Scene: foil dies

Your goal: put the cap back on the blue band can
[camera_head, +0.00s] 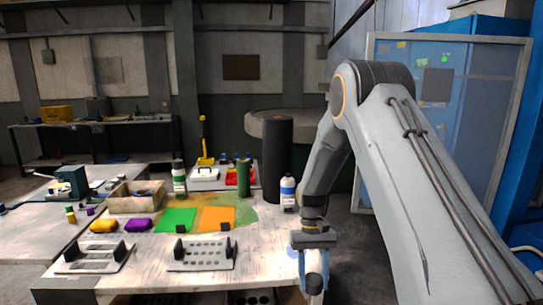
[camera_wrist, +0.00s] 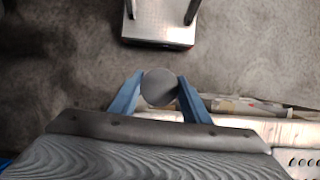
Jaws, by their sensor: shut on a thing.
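The blue band can (camera_head: 287,193) stands upright near the right back of the light worktable, with a blue band around its white body. Its top is too small to make out clearly. My gripper (camera_head: 314,284) hangs pointing down at the table's right edge, in front of the can and well apart from it. In the wrist view, its blue fingers (camera_wrist: 160,92) are shut on a round grey disc, which looks like the cap (camera_wrist: 160,87). The disc is seen flat from above, with floor behind it.
A tall dark cylinder (camera_head: 278,158) stands just behind the can. A green-banded can (camera_head: 179,179), an orange mat (camera_head: 217,218), a green mat (camera_head: 177,219) and a perforated rack (camera_head: 201,262) are on the table. Floor lies beyond its right edge.

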